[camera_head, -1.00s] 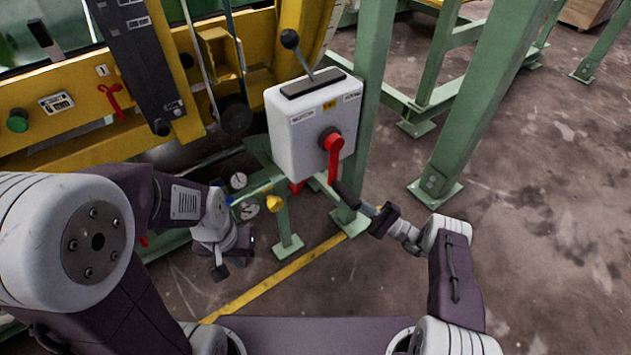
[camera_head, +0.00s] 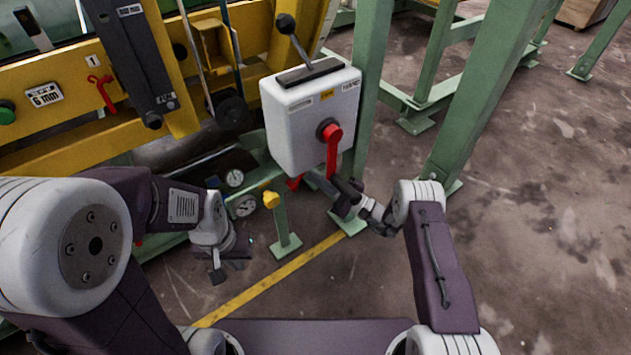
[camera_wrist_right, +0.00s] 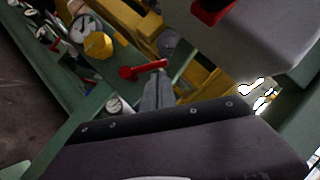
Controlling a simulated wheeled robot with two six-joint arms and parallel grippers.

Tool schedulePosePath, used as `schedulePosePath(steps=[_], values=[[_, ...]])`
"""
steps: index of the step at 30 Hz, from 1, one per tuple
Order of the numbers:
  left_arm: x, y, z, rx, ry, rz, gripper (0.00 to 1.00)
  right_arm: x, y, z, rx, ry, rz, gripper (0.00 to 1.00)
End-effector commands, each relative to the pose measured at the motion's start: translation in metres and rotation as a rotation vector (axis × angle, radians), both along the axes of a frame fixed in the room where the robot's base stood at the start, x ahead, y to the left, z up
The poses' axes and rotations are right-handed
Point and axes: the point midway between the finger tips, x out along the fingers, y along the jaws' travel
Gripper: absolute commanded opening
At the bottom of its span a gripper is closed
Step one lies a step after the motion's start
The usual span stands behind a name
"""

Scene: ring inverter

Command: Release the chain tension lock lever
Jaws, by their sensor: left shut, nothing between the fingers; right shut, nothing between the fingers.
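Several red levers show, and I cannot tell for sure which is the chain tension lock lever. A small red lever (camera_head: 294,183) sits low under the white box (camera_head: 292,128); it seems to be the red lever (camera_wrist_right: 143,68) in the right wrist view. My right gripper (camera_head: 312,178) is shut and empty, pointing left below the box. In the right wrist view its fingertips (camera_wrist_right: 158,85) are close to the red lever's right end; I cannot tell whether they touch. My left gripper (camera_head: 217,276) is shut and empty, pointing down above the floor.
A red rotary handle (camera_head: 332,150) hangs on the box front, above my right gripper. A black-knobbed lever (camera_head: 291,35) stands on its top. Another red lever (camera_head: 103,92) is on the yellow frame.

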Motion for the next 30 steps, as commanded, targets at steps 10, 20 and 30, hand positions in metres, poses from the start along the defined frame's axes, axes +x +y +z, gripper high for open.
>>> schedulePosePath(steps=[10,20,30], values=[[0.0,0.0,-0.002,0.0,0.0,0.0,0.0,-0.002,0.005,0.004,-0.001,0.0,-0.001,0.0],[0.0,0.0,0.006,0.0,0.0,0.0,0.0,-0.002,0.004,0.009,-0.037,-0.027,-0.001,0.0],[0.0,0.0,0.013,0.0,0.0,0.0,0.0,-0.002,0.004,0.012,-0.086,-0.063,0.0,0.0]])
